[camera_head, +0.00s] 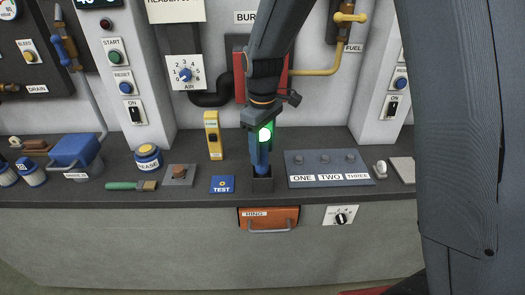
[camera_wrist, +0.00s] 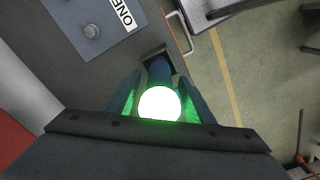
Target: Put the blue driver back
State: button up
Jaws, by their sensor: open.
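The blue driver (camera_wrist: 160,72) stands roughly upright in a small dark square holder (camera_head: 262,185) on the bench. Its lower end is hidden inside the holder, which also shows in the wrist view (camera_wrist: 154,51). A bright green-white glow (camera_wrist: 160,104) sits at the driver's top end and lights my fingers; it also shows in the head view (camera_head: 264,134). My gripper (camera_head: 261,164) points down over the holder. Its jaws are open, with one finger on each side of the driver. I cannot tell whether either finger touches it.
Right is a grey plate with knobs (camera_head: 326,167). A red panel (camera_head: 241,72) and pipes stand behind. An orange drawer (camera_head: 268,218) is below the front edge.

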notch_tip(320, 180, up, 11)
jog(key=b, duration=0.3)
jog(key=shift+r, duration=0.2)
jog(key=s+d+f+m+t, duration=0.1)
jog(key=s+d+f+m, duration=0.9)
jog(key=s+d+f, duration=0.2)
jog(key=s+d, duration=0.2)
jog(key=s, duration=0.1)
jog(key=shift+d+f+t, duration=0.3)
jog(key=shift+d, duration=0.1)
jog(key=shift+f+b, duration=0.55)
jog(key=shift+b, duration=0.1)
